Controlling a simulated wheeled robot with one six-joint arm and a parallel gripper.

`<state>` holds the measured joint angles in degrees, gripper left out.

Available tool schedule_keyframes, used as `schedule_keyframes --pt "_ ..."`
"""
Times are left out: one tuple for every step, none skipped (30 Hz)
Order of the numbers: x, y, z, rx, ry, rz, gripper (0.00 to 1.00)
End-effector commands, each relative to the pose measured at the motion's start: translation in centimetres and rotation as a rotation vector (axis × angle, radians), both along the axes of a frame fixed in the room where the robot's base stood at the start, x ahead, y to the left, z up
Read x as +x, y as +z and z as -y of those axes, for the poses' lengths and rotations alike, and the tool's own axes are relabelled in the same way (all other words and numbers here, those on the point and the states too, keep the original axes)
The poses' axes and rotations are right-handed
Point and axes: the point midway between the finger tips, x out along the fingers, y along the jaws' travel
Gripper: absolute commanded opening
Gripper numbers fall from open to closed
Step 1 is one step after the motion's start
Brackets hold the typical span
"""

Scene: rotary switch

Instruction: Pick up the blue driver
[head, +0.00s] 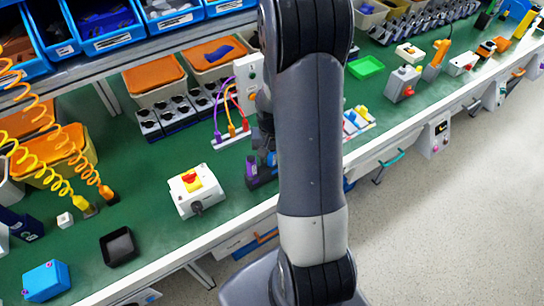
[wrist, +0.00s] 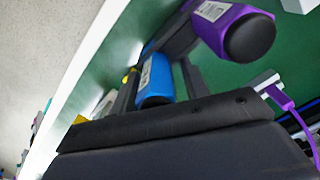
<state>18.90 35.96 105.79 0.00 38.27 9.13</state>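The blue driver (wrist: 155,82) shows its handle in the middle of the wrist view. In the head view a bit of its blue (head: 271,158) shows beside my arm. My gripper (wrist: 158,70) is open, its two dark fingers on either side of the blue handle. A gap shows between the handle and the right finger; contact on the left side is unclear. The purple driver (wrist: 235,32) is close by at the upper right, and in the head view it stands in a dark holder (head: 262,179). My arm hides most of the gripper in the head view.
A white switch box (head: 205,199) with a red and yellow knob is left of the holder on the green bench (head: 150,217). A black tray (head: 118,246) and blue box (head: 45,280) lie farther left. Cabled plugs (head: 232,133) are behind the holder. The bench edge is in front.

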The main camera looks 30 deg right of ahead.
Motion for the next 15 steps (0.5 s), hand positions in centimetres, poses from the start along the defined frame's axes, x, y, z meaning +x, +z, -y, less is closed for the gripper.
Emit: schedule_keyframes --pt "0.01 0.02 0.00 0.000 0.000 0.000 0.39" --pt "0.01 0.02 0.00 0.000 0.000 0.000 0.37" --pt "0.01 0.02 0.00 0.000 0.000 0.000 0.34" --pt "0.01 0.02 0.00 0.000 0.000 0.000 0.31" --pt "0.01 0.03 0.00 0.000 0.000 0.000 0.29" --pt "0.01 0.03 0.00 0.000 0.000 0.000 0.25" --pt "0.02 0.03 0.01 0.000 0.000 0.000 0.23" --pt "0.02 0.03 0.01 0.000 0.000 0.000 0.20" --pt "0.02 0.03 0.01 0.000 0.000 0.000 0.17" --pt "0.02 0.03 0.01 0.000 0.000 0.000 0.15" --pt "0.02 0.04 0.01 0.000 0.000 0.000 0.12" --pt "0.02 0.04 0.01 0.000 0.000 0.000 0.09" --pt "0.02 0.04 0.01 0.000 0.000 0.000 0.07" --pt "0.02 0.04 0.01 0.000 0.000 0.000 0.04" --pt "0.02 0.04 0.01 0.000 0.000 0.001 0.01"
